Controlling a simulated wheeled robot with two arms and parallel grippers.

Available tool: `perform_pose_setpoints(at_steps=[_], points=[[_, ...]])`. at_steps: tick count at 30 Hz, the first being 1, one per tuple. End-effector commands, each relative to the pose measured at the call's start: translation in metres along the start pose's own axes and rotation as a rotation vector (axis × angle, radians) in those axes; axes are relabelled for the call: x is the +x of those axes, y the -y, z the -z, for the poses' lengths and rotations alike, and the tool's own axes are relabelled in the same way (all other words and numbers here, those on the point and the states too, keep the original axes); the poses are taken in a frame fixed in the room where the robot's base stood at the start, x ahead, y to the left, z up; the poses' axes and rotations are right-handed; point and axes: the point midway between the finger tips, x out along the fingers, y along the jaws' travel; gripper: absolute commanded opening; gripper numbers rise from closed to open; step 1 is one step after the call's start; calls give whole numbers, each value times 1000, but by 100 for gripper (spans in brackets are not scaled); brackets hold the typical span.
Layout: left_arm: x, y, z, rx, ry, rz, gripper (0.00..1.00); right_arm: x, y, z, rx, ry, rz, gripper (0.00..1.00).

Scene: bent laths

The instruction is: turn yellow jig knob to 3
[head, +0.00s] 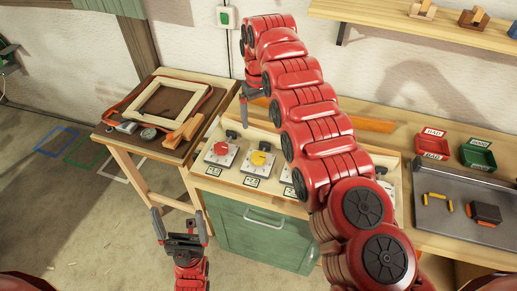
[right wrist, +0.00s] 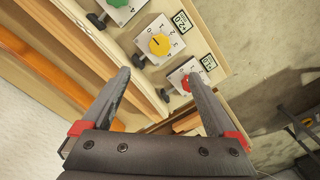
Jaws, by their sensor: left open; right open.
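The yellow jig knob (head: 258,158) sits on a white dial plate on the wooden bench, between the red knob (head: 220,148) and my right arm. The yellow knob also shows in the right wrist view (right wrist: 158,44), with numbers around it and a black clamp handle beside it. I cannot tell for sure which number it points to. My right gripper (head: 251,104) is open and empty, above and behind the dials; in the right wrist view its fingers (right wrist: 160,80) are apart, with the yellow knob beyond them. My left gripper (head: 180,224) is open and empty, low in front of the bench.
A green knob (right wrist: 115,3) is on another plate. My right arm hides part of the bench. A side table (head: 115,138) holds a wooden frame. Red (head: 432,144) and green (head: 478,153) bins and a grey tray (head: 450,226) are at the right.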

Motion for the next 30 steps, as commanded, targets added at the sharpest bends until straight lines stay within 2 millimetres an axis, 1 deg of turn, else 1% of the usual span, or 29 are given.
perform_pose_setpoints(at_steps=[1, 5, 9, 11, 12, 14, 16, 18, 21, 25, 27, 30], points=[[-9, 0, -2, 0, 0, 0, 93, 10, 0, 0, 0, 1, 0, 93], [-30, -2, -5, 0, 0, 0, 93, 32, 0, 1, 0, -2, -1, 93], [-57, -3, -10, 0, 1, 0, 93, 59, 0, 1, 0, -1, 0, 93], [-68, -3, -12, 0, 0, 0, 93, 70, 0, 1, 0, -1, 0, 93], [-75, -4, -13, 0, 0, 0, 93, 80, -3, 1, 4, -2, -2, 93], [-85, -4, -14, 0, 0, 0, 93, 95, -3, 1, 2, -2, -1, 93], [-74, -4, -13, 0, 1, 0, 93, 99, -3, 0, 2, 1, -2, 93], [-71, -4, -12, 0, 0, 0, 93, 115, -2, 0, 1, 3, 1, 93], [-63, -3, -11, 0, 0, 0, 93, 133, -1, 0, 2, 2, 1, 93], [-61, -3, -10, 0, 0, 0, 93, 155, 2, 2, -1, -2, 2, 93], [-60, -3, -10, 0, 0, 0, 93, 163, 1, 2, 0, -3, 2, 93], [-59, -3, -10, 0, 0, 0, 93, 169, 0, 2, 1, -4, 0, 93]])
